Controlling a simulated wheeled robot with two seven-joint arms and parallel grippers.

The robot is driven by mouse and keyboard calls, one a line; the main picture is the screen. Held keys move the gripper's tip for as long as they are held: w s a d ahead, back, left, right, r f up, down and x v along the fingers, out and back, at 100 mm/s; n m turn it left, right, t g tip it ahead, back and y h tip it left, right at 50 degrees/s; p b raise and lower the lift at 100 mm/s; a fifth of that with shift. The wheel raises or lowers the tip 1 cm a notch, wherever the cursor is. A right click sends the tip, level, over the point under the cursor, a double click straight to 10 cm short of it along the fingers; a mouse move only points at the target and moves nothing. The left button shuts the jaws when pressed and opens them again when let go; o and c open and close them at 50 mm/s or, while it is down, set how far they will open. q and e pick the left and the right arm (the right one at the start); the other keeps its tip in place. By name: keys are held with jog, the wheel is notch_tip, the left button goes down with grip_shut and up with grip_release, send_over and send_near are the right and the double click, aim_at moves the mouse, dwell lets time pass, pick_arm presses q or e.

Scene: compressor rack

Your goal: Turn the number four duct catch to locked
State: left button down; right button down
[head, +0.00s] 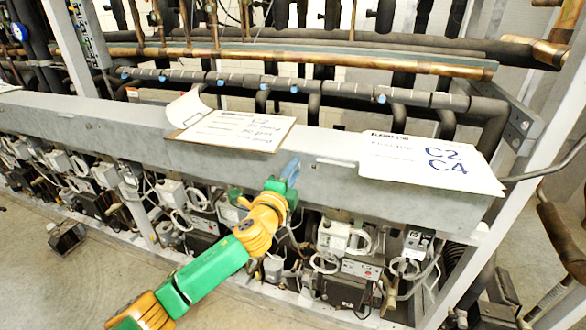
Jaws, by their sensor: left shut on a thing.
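The long grey duct (90,113) runs across the rack from left to right. My left gripper (291,168) reaches up from the lower left, its blue fingertips against the duct's front face near the middle. It is shut on a small catch there, which the fingers almost wholly hide, so its turn angle cannot be told. No number can be read beside it. My right gripper is not in view.
A clipboard with a written sheet (235,130) and a white card marked C2 C4 (430,161) lie on the duct. Compressor electrical boxes (334,236) and looped cables crowd below. Copper and insulated pipes (330,62) run behind. Floor (60,285) is open at lower left.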

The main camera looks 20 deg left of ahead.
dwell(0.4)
pick_arm(q)
jog(key=c, duration=0.7)
grip_release()
jog(key=s+b, duration=0.1)
jog(key=s, duration=0.6)
jog(key=shift+a, duration=0.1)
